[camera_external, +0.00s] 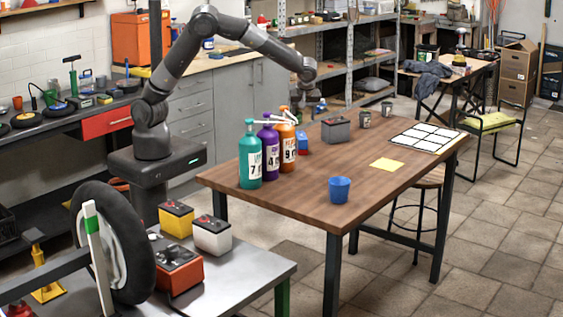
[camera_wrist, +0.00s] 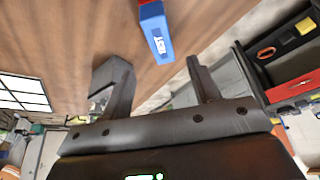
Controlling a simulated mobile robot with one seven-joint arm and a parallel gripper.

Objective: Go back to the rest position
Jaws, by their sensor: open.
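My gripper (camera_external: 303,108) hangs from the raised arm at the far edge of the wooden table, beyond the spray bottles. In the wrist view my gripper (camera_wrist: 155,75) has its two fingers wide apart with nothing between them. The wooden table (camera_external: 300,190) shows below it, and its top (camera_wrist: 90,30) also fills the upper part of the wrist view. A blue box with a white label (camera_wrist: 156,32) lies past the fingertips, apart from them. In the external view a blue item (camera_external: 302,141) shows partly behind the orange bottle.
Teal (camera_external: 250,160), purple (camera_external: 270,150) and orange (camera_external: 287,150) spray bottles stand on the table. A grey battery (camera_external: 336,130), a blue cup (camera_external: 339,190), a yellow sheet (camera_external: 387,164) and a white grid (camera_external: 422,138) are there too. Shelving (camera_external: 345,50) stands behind.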

